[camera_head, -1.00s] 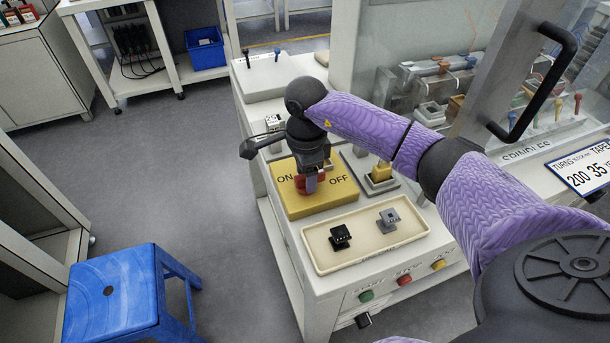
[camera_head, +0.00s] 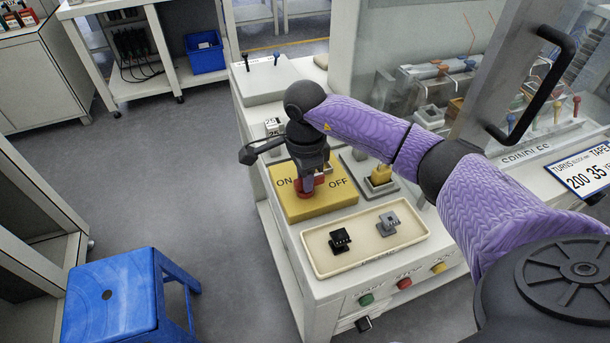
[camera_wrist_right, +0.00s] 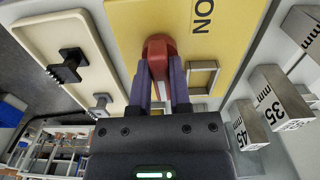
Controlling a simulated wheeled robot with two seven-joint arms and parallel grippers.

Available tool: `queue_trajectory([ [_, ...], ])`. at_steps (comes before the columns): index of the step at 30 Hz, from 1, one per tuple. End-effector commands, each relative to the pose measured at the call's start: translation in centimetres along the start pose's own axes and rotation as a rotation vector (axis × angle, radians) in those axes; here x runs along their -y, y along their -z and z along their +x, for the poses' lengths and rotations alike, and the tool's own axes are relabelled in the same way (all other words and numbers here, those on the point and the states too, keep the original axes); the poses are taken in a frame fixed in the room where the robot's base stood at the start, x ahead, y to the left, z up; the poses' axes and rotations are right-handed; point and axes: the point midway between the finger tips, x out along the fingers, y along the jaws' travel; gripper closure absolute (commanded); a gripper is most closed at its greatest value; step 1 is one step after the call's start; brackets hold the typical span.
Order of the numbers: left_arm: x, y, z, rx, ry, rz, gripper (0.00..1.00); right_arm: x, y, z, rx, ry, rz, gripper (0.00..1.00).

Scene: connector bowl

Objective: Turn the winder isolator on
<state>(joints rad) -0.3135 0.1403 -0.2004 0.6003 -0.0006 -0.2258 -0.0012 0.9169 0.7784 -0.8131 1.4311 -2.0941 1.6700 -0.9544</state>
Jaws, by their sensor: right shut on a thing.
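The winder isolator is a yellow plate (camera_head: 340,195) marked ON at its left and OFF at its right, with a red knob (camera_head: 307,189) on it. My right gripper (camera_head: 311,180) comes down over the plate from above and is shut on the red knob. In the right wrist view the knob (camera_wrist_right: 160,48) sits at the tips of the two purple-grey fingers (camera_wrist_right: 160,75), beside a small square metal loop (camera_wrist_right: 202,78). The gripper hides part of the plate in the head view, and I cannot tell the knob's exact angle. My left gripper is out of view.
A cream tray (camera_head: 360,256) with a black connector (camera_head: 340,241) and a grey connector (camera_head: 387,223) lies in front. Push buttons (camera_head: 404,284) line the console's front. Metal gauge blocks (camera_wrist_right: 268,90) stand beside the plate. A blue stool (camera_head: 112,295) stands on the floor at left.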

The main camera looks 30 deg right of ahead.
Motion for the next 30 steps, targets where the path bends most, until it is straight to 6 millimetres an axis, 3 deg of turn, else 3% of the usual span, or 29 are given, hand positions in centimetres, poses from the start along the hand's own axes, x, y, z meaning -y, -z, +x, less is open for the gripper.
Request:
queue_trajectory([
  [30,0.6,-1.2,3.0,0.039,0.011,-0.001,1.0,0.1,-0.1,0.1,0.001,0.002,-0.894,1.0],
])
